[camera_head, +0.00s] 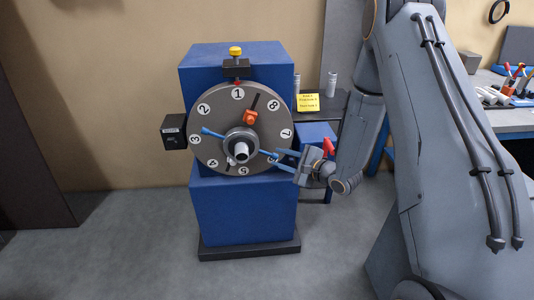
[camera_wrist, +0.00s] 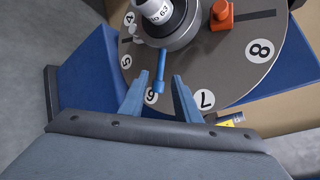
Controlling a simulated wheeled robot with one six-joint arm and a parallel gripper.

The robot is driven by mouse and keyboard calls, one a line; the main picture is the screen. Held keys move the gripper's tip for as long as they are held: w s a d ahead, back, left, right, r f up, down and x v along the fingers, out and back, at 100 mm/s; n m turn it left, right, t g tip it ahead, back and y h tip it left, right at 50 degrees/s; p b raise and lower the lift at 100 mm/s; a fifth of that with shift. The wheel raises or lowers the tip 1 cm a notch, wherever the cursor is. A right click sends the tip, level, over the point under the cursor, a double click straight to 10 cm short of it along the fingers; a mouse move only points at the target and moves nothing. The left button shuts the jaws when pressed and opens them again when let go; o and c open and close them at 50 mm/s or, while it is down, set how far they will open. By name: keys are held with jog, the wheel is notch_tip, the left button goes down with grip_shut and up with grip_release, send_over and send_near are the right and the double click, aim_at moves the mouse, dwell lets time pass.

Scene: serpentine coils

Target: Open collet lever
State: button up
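The collet lever is a blue rod on the hub of a numbered grey disc. In the head view one arm (camera_head: 213,133) points up-left, and the other (camera_head: 265,153) points right toward my gripper (camera_head: 281,160). In the wrist view the lever (camera_wrist: 161,65) hangs from the round collet hub (camera_wrist: 172,22), its thicker end near the number 6. My gripper (camera_wrist: 160,77) has its two blue fingers apart, one on each side of the lever's end. Gaps show between lever and fingers; I cannot tell the depth between them.
The grey disc (camera_head: 215,105) sits on a blue machine cabinet (camera_head: 245,213). An orange block (camera_head: 250,117) is on the disc above the hub. A black box (camera_head: 174,132) juts out at the left. A dark shelf with a yellow note (camera_head: 308,102) stands behind my gripper.

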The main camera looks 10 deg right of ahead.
aim_at(268, 154)
jog(key=p+x, duration=0.1)
jog(key=x, duration=0.6)
jog(key=shift+w+a, duration=0.15)
jog(key=shift+w, duration=0.05)
jog(key=shift+c, duration=0.4)
grip_shut()
